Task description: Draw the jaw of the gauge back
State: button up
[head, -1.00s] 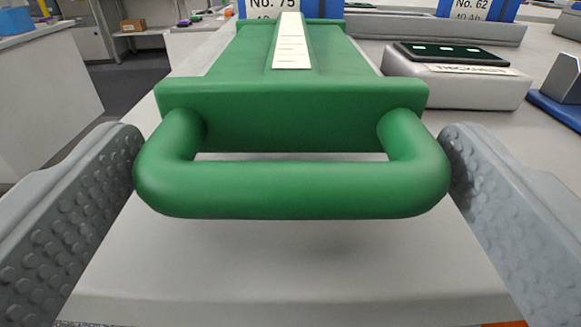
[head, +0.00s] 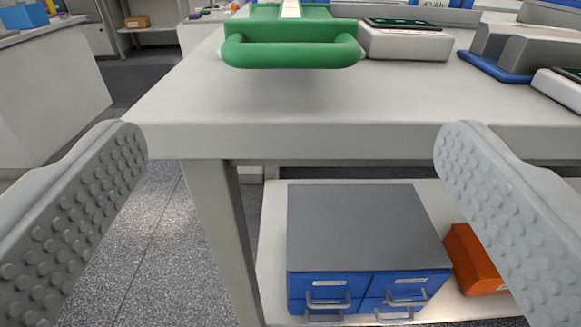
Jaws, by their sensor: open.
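The green jaw of the gauge (head: 277,31), with its looped bar handle (head: 292,56) toward me, lies on the bench top near the upper middle of the view. A white scale strip (head: 290,9) runs along its top; its far end is cut off by the picture edge. My gripper (head: 291,145) is open and empty, its two grey studded fingers wide apart at left and right. It is well back from the handle, in front of the bench edge, and touches nothing.
The bench (head: 350,100) has clear room in front of the handle. A grey box with a dark display (head: 404,42) and a grey block on a blue base (head: 500,65) stand to the right. Below, a shelf holds a blue drawer cabinet (head: 335,288) and an orange box (head: 470,260).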

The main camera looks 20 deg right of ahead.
jog(key=shift+v, duration=2.75)
jog(key=s+d+r+n+t+y, duration=0.1)
jog(key=s+r+y, duration=0.15)
jog(key=r, duration=0.35)
jog(key=s+r+n+t+y, duration=0.1)
jog(key=s+r+y, duration=0.15)
jog(key=r, duration=0.45)
jog(key=s+d+r+g, duration=0.1)
jog(key=s+d+r, duration=0.1)
jog(key=s, duration=0.4)
jog(key=s+d+r+n, duration=0.1)
jog(key=s+d+r, duration=0.2)
jog(key=s, duration=0.3)
jog(key=shift+s+r+n+g+y, duration=0.3)
jog(key=shift+s+r+g, duration=0.1)
jog(key=shift+r, duration=0.5)
